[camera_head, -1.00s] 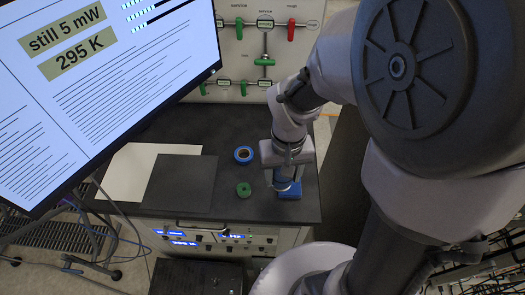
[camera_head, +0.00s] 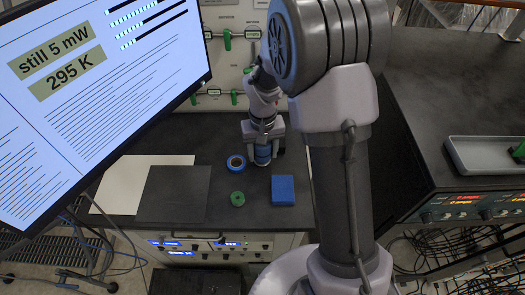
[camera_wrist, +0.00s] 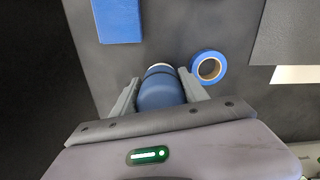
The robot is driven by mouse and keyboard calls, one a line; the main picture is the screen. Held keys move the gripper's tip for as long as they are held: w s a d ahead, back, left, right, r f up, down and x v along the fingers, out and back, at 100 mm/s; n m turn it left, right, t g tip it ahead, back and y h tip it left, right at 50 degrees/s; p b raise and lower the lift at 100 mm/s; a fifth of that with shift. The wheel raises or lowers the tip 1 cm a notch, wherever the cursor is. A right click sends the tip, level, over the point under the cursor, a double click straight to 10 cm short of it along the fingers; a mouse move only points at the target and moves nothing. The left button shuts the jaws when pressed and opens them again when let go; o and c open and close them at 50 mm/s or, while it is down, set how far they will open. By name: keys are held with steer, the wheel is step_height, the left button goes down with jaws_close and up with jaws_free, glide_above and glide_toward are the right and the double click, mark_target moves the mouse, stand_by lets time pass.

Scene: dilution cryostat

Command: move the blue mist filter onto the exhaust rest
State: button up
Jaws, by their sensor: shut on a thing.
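My gripper (camera_head: 263,146) is shut on the blue mist filter (camera_head: 262,156), a blue cylinder with a dark band and a pale end. In the wrist view, my gripper (camera_wrist: 160,88) has one finger on each side of the filter (camera_wrist: 160,93). The filter is over the dark bench top, right of the blue tape roll; whether it touches the bench cannot be told. A flat blue block (camera_head: 283,190) lies nearer the front, apart from the filter, and shows in the wrist view (camera_wrist: 118,20). I cannot identify the exhaust rest for certain.
A blue tape roll (camera_head: 236,162) and a green ring (camera_head: 238,199) lie left of my gripper. A dark sheet (camera_head: 173,193) and a white sheet (camera_head: 120,184) lie further left. A valve panel (camera_head: 222,60) stands behind. A grey tray (camera_head: 490,174) sits on the right bench.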

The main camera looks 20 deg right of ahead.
steer(key=shift+w+f, duration=0.1)
steer(key=shift+f, duration=0.3)
steer(key=o, duration=1.6)
steer(key=shift+c, duration=0.2)
